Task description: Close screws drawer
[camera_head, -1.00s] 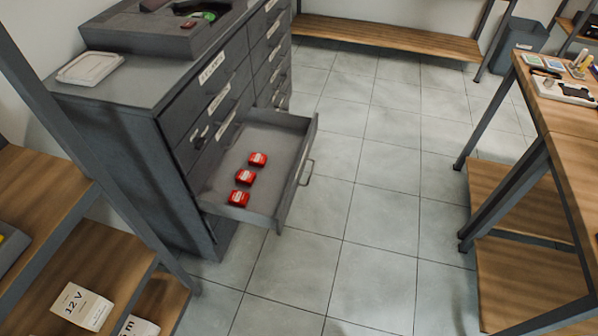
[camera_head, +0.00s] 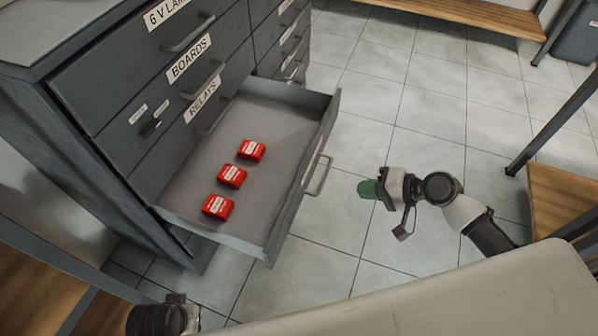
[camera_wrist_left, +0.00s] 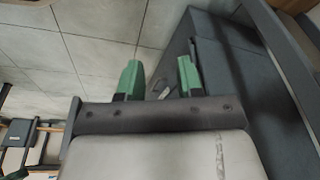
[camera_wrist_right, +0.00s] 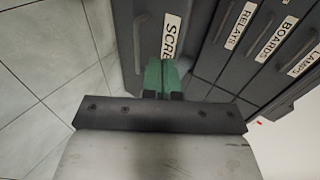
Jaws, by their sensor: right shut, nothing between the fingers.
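The screws drawer (camera_head: 187,199) is pulled out of the dark grey cabinet, below the relays drawer (camera_head: 208,117). Three small red boxes (camera_head: 232,176) lie inside it. Its front carries a bar handle (camera_head: 318,175). In the right wrist view its label (camera_wrist_right: 171,36), partly hidden, starts with "SCRE". My right gripper (camera_head: 368,189) is shut and empty, in front of the drawer front and right of the handle, with a gap in the head view. My left gripper (camera_wrist_left: 159,78) is open and empty beside a dark grey surface; in the head view only part of that arm shows at bottom left.
The drawers labelled boards (camera_head: 165,83) and relays above are shut. A wooden-shelved rack (camera_head: 40,285) stands at lower left and a wooden bench (camera_head: 562,200) at right. Tiled floor (camera_head: 410,110) in front of the drawer is free.

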